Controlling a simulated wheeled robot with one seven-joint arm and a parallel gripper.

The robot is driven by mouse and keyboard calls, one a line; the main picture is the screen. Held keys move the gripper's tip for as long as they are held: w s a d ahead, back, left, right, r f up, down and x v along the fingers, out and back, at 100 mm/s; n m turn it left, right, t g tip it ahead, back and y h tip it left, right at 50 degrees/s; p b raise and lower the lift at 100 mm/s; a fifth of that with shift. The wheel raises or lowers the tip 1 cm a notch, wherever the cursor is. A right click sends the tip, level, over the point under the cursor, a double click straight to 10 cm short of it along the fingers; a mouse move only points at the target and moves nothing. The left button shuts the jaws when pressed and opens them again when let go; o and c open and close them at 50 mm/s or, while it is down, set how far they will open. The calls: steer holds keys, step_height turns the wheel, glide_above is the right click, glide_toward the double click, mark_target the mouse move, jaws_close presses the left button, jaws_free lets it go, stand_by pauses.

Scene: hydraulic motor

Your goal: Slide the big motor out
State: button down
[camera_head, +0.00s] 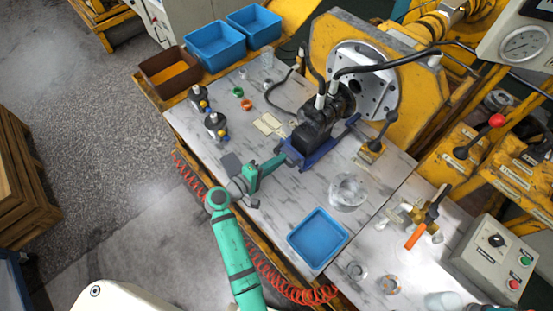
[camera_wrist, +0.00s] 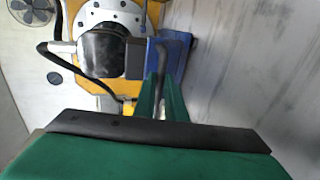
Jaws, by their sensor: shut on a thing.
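The big motor (camera_head: 312,132) is a black body in a blue cradle (camera_head: 318,156) on the table, with black hoses rising from it. Its far end is close to the round grey flange (camera_head: 378,85) on the yellow housing. My green gripper (camera_head: 282,160) reaches the cradle's near left end and is shut on a thin dark handle. In the wrist view the motor (camera_wrist: 104,52) shows in front of the flange (camera_wrist: 105,14). There the blue cradle (camera_wrist: 178,45) is to its right, and the handle (camera_wrist: 162,62) runs between my fingers (camera_wrist: 160,98).
A blue tray (camera_head: 318,238) and a clear glass dish (camera_head: 348,190) stand nearer on the table. Two small dark gauges (camera_head: 215,124) and green and orange rings (camera_head: 246,105) lie left.

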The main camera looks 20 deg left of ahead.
steer(key=shift+s+a+f, duration=0.2)
steer(key=shift+s+a, duration=0.05)
steer(key=c, duration=1.8)
jaws_free()
steer(key=shift+w+d+r, duration=0.1)
steer(key=shift+d, duration=0.05)
steer(key=v, duration=1)
steer(key=shift+s+r, duration=0.1)
steer(key=shift+s, duration=0.25)
